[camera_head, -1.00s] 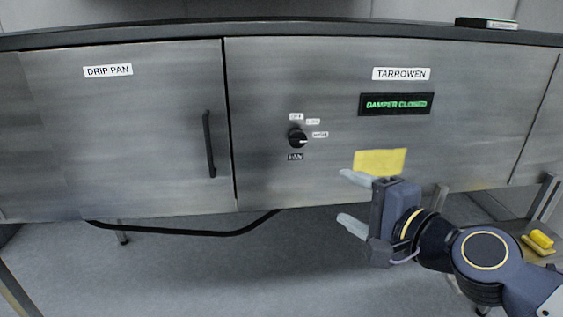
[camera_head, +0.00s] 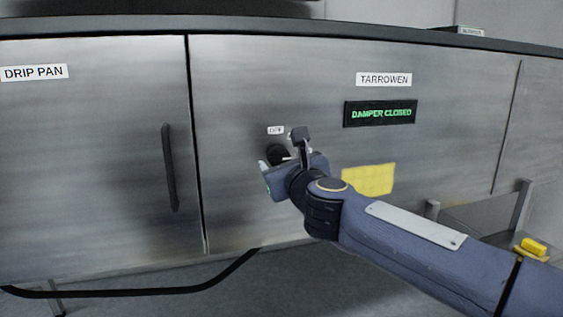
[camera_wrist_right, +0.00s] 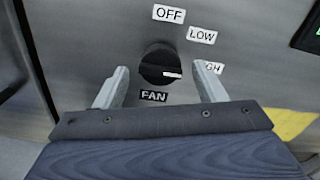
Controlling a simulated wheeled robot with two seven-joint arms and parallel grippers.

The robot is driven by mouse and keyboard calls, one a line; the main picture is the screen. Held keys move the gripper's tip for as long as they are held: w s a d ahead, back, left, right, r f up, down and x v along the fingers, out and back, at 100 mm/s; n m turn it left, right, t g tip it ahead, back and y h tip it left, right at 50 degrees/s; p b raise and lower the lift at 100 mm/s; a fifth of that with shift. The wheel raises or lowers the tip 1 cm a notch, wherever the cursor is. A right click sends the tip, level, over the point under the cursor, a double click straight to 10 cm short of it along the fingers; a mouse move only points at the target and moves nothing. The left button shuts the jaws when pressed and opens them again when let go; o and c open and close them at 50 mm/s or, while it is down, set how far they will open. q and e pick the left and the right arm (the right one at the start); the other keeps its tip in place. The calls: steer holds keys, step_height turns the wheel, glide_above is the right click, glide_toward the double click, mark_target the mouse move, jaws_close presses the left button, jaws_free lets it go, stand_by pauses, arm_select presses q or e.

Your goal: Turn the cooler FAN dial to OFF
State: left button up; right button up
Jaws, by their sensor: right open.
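The black FAN dial (camera_wrist_right: 160,64) is on the metal front panel, with labels OFF (camera_wrist_right: 169,14) above it, LOW (camera_wrist_right: 201,35) at upper right, and a partly covered label ending in "GH" (camera_wrist_right: 214,68) at right. Its white pointer mark points right, toward that partly covered label. In the head view the dial (camera_head: 278,153) is partly hidden by my right gripper (camera_head: 276,160). My right gripper is open, with its fingertips (camera_wrist_right: 162,82) on the left and right of the dial. I cannot tell whether they touch it. My left gripper is not in view.
A DRIP PAN door with a black handle (camera_head: 170,167) is at left. A display (camera_head: 380,113) reads DAMPER CLOSED under the TARROWEN label (camera_head: 384,79). A yellow note (camera_head: 369,180) is right of the gripper. A black cable (camera_head: 150,292) hangs below.

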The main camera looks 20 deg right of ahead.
steer(key=shift+w, duration=0.55)
steer(key=shift+c, duration=0.3)
steer(key=c, duration=0.9)
